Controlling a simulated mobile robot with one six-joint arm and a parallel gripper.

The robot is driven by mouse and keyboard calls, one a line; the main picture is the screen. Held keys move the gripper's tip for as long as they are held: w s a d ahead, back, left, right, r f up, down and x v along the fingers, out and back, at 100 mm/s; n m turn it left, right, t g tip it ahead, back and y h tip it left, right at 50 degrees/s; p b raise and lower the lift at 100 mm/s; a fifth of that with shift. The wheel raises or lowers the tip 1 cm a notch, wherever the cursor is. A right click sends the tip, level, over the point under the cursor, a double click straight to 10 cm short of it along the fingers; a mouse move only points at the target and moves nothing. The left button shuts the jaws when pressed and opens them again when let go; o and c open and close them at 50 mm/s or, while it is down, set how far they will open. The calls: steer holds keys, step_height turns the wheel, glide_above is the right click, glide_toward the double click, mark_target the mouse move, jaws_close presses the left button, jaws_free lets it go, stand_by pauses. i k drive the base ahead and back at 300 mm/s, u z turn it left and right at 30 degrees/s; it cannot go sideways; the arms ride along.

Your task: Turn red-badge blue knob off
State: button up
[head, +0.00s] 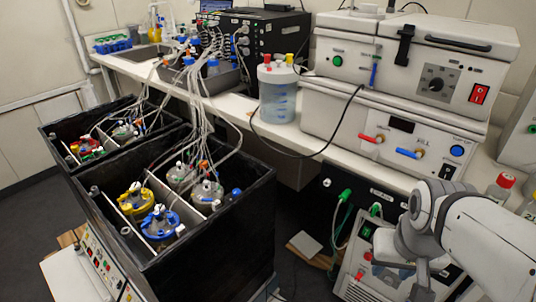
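I cannot tell for certain which part is the red-badge blue knob. A round blue knob (457,150) is on the right of the lower white unit's front. A blue lever (409,153) is left of it, beside a red lever (372,138). A red-topped vessel (88,148) with small blue parts sits in the far left black box. The knob's setting is too small to read. My gripper (412,278) is at the lower right, in front of a low control unit, well below and apart from the blue knob. Its fingers are partly hidden and their opening is unclear.
The near black box (190,270) holds several vessels, with tubes rising to the bench. A clear jar (278,97) stands on the white bench (235,112). A black cable (300,155) hangs before the white units. A red-capped bottle (501,187) is close to my arm.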

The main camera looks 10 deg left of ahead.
mark_target(236, 192)
steer(key=z, duration=0.4)
steer(key=k, duration=0.1)
steer(key=u, duration=0.75)
steer(key=i, duration=1)
steer(key=u, duration=0.05)
